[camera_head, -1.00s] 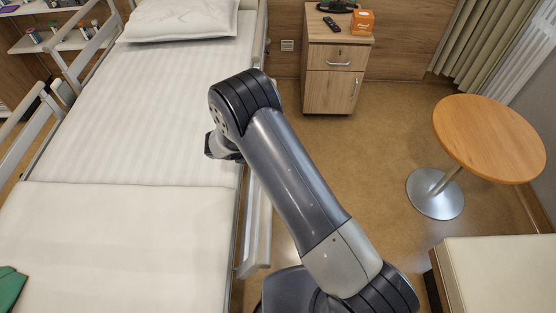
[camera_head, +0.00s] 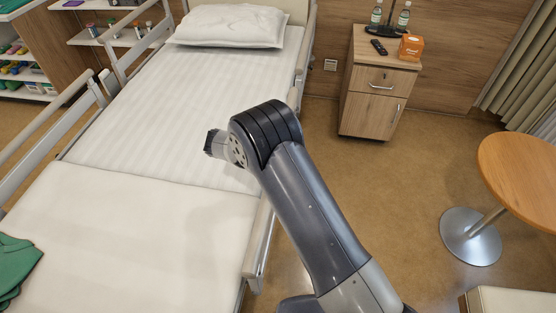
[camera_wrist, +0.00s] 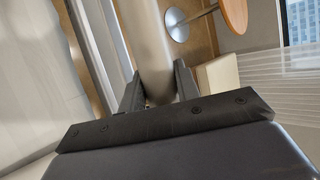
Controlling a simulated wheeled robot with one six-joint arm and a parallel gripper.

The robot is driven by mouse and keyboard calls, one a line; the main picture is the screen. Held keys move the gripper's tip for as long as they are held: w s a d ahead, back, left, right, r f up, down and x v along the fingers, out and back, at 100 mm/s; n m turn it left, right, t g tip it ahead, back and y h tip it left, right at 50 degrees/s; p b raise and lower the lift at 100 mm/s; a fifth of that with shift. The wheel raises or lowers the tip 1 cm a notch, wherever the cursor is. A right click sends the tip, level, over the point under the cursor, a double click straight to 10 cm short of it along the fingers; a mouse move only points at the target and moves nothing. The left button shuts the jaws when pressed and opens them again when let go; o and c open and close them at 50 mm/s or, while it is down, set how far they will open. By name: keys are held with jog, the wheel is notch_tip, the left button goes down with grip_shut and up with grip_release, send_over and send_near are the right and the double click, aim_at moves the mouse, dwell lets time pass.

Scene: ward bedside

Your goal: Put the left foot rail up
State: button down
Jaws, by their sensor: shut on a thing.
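The foot rail (camera_head: 258,245) on the bed's right side in the head view is a pale bar running along the mattress edge. My arm covers its far part, and how high it stands is hard to judge. In the wrist view my gripper (camera_wrist: 158,82) has its two dark fingers on either side of a pale rail bar (camera_wrist: 147,40) and is shut on it. The bed (camera_head: 130,230) has a white mattress, with a pillow (camera_head: 228,26) at the far end.
Raised rails (camera_head: 50,130) stand along the bed's left side. A green cloth (camera_head: 16,265) lies at the near left. A bedside cabinet (camera_head: 375,100) stands at the back right. A round table (camera_head: 525,165) is at the right. The floor between bed and table is clear.

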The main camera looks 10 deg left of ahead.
jog(key=shift+s+f, duration=0.2)
jog(key=shift+f, duration=0.15)
jog(key=c, duration=1.4)
grip_release()
jog(key=o, duration=0.3)
jog(key=shift+w+r, duration=0.1)
jog(key=shift+w, duration=0.05)
jog(key=shift+o, duration=0.2)
jog(key=b+v, duration=0.2)
jog(key=v, duration=0.8)
jog(key=shift+a+r, duration=0.25)
jog(key=shift+a, duration=0.05)
jog(key=shift+d, duration=0.1)
jog(key=p+x, duration=0.2)
jog(key=x, duration=0.8)
jog(key=shift+d, duration=0.15)
jog(key=shift+d+f+p, duration=0.15)
jog(key=shift+d+p, duration=0.15)
jog(key=shift+d, duration=0.2)
